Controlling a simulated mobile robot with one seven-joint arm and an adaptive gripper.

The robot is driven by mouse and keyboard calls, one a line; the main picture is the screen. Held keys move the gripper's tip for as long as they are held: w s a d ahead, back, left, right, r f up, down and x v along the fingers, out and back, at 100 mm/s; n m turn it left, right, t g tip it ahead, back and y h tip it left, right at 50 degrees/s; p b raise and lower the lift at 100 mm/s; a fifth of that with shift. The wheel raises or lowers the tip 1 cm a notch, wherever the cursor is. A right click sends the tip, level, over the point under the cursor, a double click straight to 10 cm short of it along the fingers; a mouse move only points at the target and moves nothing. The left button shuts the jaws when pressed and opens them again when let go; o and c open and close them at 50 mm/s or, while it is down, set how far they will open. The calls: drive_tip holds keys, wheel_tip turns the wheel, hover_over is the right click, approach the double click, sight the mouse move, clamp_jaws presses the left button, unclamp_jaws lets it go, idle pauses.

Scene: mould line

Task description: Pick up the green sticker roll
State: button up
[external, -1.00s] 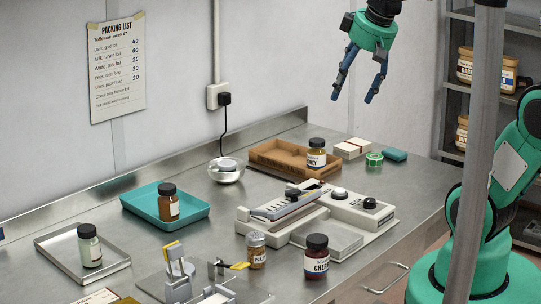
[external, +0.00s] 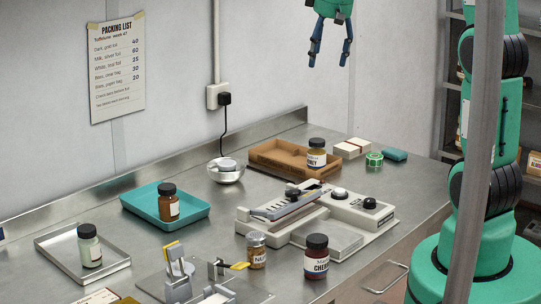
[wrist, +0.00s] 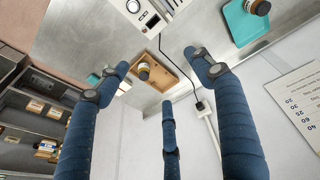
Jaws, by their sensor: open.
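The green sticker roll (external: 374,159) lies on the steel bench in the external view. It is beside the white boxes (external: 352,148) and in front of a teal block (external: 394,155). My gripper (external: 329,64) is high above the back of the bench, up and to the left of the roll, with its blue fingers apart and empty. In the wrist view my gripper (wrist: 160,78) shows its spread fingers. I cannot make out the roll there; a finger may hide it.
A brown tray (external: 262,167) with a honey jar (external: 316,153) stands left of the roll. A sealing machine (external: 352,213) and a cherry jar (external: 317,257) are nearer the front. A teal tray (external: 140,203) is further left. A grey post (external: 479,150) crosses the view at right.

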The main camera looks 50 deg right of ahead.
drive_tip(key=w+d+f+p, duration=0.1)
drive_tip(key=w+d+f, duration=0.15)
drive_tip(key=d, duration=0.25)
drive_tip(key=w+d+f+p, duration=0.1)
drive_tip(key=w+d+f, duration=0.1)
drive_tip(key=w+d, duration=0.25)
drive_tip(key=g+y+p, duration=0.1)
drive_tip(key=g+p, duration=0.2)
drive_tip(key=p, duration=0.2)
hover_over(375, 155)
drive_tip(key=a, duration=0.1)
wheel_tip(375, 155, down, 25)
drive_tip(key=shift+s+f, duration=0.15)
drive_tip(key=shift+s, duration=0.25)
drive_tip(key=shift+f+p, duration=0.6)
drive_tip(key=shift+f, duration=3.7)
drive_tip(key=shift+w+a+f+p, duration=0.1)
drive_tip(key=shift+f+p, duration=0.4)
drive_tip(key=shift+f, duration=2.1)
